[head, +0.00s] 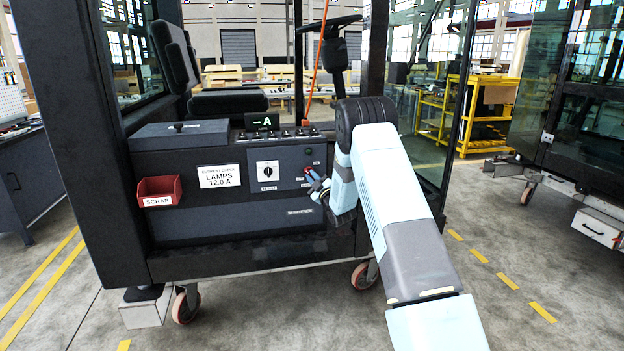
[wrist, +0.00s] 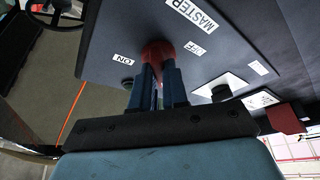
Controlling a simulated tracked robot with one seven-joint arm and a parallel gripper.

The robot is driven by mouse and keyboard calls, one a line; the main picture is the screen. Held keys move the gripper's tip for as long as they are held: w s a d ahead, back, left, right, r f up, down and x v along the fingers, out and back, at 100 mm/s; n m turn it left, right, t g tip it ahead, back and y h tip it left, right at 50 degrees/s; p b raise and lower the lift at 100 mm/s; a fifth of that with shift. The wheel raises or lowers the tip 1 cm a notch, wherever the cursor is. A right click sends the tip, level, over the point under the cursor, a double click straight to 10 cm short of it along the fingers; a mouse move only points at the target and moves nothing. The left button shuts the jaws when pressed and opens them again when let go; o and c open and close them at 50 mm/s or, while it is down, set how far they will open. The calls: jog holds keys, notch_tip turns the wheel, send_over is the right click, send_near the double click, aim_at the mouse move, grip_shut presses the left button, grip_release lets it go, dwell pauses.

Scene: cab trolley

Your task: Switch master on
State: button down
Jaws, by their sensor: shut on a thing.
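The red master switch (wrist: 157,49) sits on the dark panel in the wrist view, below the MASTER label (wrist: 192,14). The OFF label (wrist: 195,48) is to its right and the ON label (wrist: 122,58) to its left. My gripper (wrist: 158,72) has its blue fingers closed on the switch. The fingers hide much of its handle, so I cannot tell which label it points to. In the head view my gripper (head: 318,185) is at the right part of the cab's front panel, and a bit of red shows at its tips.
A rotary knob on a white plate (head: 267,171) is left of my gripper. A LAMPS 12.0 A card (head: 219,177) and a red SCRAP bin (head: 159,190) are farther left. A display (head: 262,121) showing A stands above. A dark post is close behind my arm.

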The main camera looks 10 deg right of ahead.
jog(key=m+h, duration=0.1)
jog(key=m, duration=0.3)
jog(key=m+t+h, duration=0.1)
jog(key=m+h, duration=0.1)
jog(key=m, duration=0.2)
jog(key=f+m+t+h, duration=0.1)
jog(key=m+h, duration=0.1)
jog(key=m, duration=0.2)
jog(key=shift+a, duration=0.3)
jog(key=shift+m+h, duration=0.4)
jog(key=shift+m, duration=0.1)
jog(key=c, duration=1.4)
grip_release()
jog(key=shift+o, duration=1.3)
jog(key=shift+r, duration=0.2)
jog(key=v, duration=1.3)
jog(key=shift+s+f, duration=0.3)
